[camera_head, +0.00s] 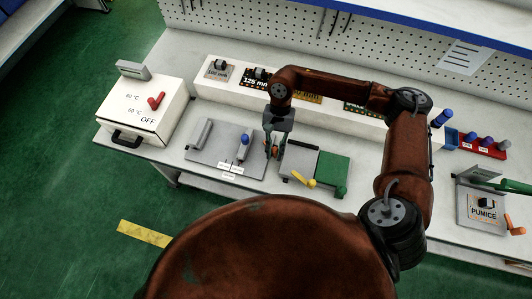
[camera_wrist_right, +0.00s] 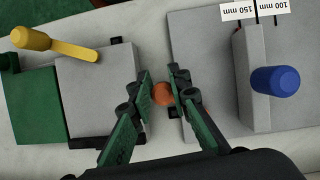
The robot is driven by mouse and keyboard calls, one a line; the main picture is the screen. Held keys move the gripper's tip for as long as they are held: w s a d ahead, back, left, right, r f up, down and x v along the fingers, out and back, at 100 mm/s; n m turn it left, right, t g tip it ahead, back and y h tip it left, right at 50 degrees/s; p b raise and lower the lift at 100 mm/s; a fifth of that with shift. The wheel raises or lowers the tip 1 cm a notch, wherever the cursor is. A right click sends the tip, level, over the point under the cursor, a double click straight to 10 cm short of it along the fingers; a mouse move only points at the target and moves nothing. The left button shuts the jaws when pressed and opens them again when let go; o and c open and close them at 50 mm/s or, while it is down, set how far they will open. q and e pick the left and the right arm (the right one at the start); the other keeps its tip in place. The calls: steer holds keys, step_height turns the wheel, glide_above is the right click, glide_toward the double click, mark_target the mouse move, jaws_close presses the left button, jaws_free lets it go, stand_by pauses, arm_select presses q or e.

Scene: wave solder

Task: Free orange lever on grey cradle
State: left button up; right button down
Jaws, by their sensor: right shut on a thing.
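My right gripper (camera_wrist_right: 160,90) is shut on the orange lever (camera_wrist_right: 163,93), whose round knob shows between the green fingers in the right wrist view. In the head view the right gripper (camera_head: 274,152) points down between the two grey fixtures, and the orange knob shows small at its tips. The grey cradle (camera_head: 299,160) with a green block (camera_head: 332,170) beside it stands just right of the gripper; in the wrist view the cradle (camera_wrist_right: 95,95) is left of the fingers. The lever's shaft and base are hidden. My left gripper is out of view.
A yellow lever (camera_head: 305,181) sits on the cradle's near side. A grey plate (camera_head: 215,150) with a blue-knobbed lever (camera_head: 244,138) lies left of the gripper. A white box (camera_head: 145,110) with a red lever stands far left. A long white panel (camera_head: 335,112) runs behind.

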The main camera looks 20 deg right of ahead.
steer(key=shift+w+d+r, duration=0.15)
steer(key=shift+w+d, duration=0.25)
steer(key=shift+w, duration=0.35)
steer(key=c, duration=2)
jaws_free()
steer(key=shift+c, duration=0.2)
steer(key=shift+o, duration=1.4)
steer(key=shift+s, duration=0.15)
steer(key=shift+s+f, duration=0.2)
steer(key=shift+a, duration=0.1)
